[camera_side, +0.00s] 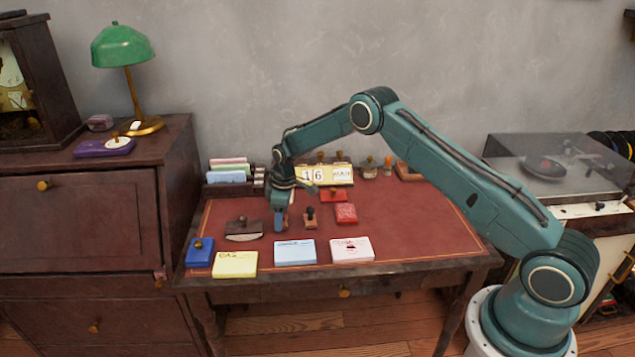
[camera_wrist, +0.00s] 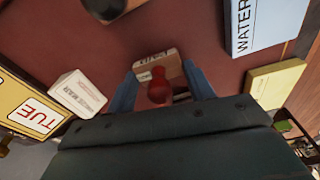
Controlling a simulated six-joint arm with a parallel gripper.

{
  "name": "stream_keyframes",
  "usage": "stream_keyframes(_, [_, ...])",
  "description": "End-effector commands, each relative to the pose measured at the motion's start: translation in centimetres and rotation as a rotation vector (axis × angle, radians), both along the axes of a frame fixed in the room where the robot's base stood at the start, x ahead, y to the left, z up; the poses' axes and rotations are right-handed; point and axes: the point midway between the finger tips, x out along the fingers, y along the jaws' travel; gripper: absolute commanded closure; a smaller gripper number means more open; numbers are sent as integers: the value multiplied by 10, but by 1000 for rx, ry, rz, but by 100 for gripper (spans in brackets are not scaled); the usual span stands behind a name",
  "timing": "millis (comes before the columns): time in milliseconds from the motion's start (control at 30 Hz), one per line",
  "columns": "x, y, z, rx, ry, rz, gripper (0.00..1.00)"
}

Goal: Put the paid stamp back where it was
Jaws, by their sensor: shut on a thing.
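My gripper (camera_side: 281,212) is low over the red desktop, between the rocker blotter and a dark-knobbed stamp (camera_side: 310,217). In the wrist view its two blue fingers (camera_wrist: 160,90) are shut on a stamp with a red knob (camera_wrist: 158,87) and a pale wooden block (camera_wrist: 158,64). The lettering on the block is too small to read, so I cannot confirm that it is the paid stamp. In the side view the held stamp is mostly hidden by the fingers. I cannot tell whether it touches the desk.
Cards lie in front: yellow (camera_side: 235,264), blue (camera_side: 295,253), pink (camera_side: 351,250). A calendar (camera_side: 327,174) and several stamps stand behind. The desktop's right side is clear.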

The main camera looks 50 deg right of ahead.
Motion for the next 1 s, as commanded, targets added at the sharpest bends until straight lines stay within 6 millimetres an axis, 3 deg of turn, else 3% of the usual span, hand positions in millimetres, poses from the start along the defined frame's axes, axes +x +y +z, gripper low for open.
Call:
stream_keyframes(267, [0,0,-3,0,0,0,62])
stream_keyframes(300, [0,0,-3,0,0,0,43])
stream_keyframes(400, [0,0,-3,0,0,0,25])
stream_keyframes(767, [0,0,-1,0,0,0,25])
stream_keyframes(1000, [-1,-1,14,0,-2,0,25])
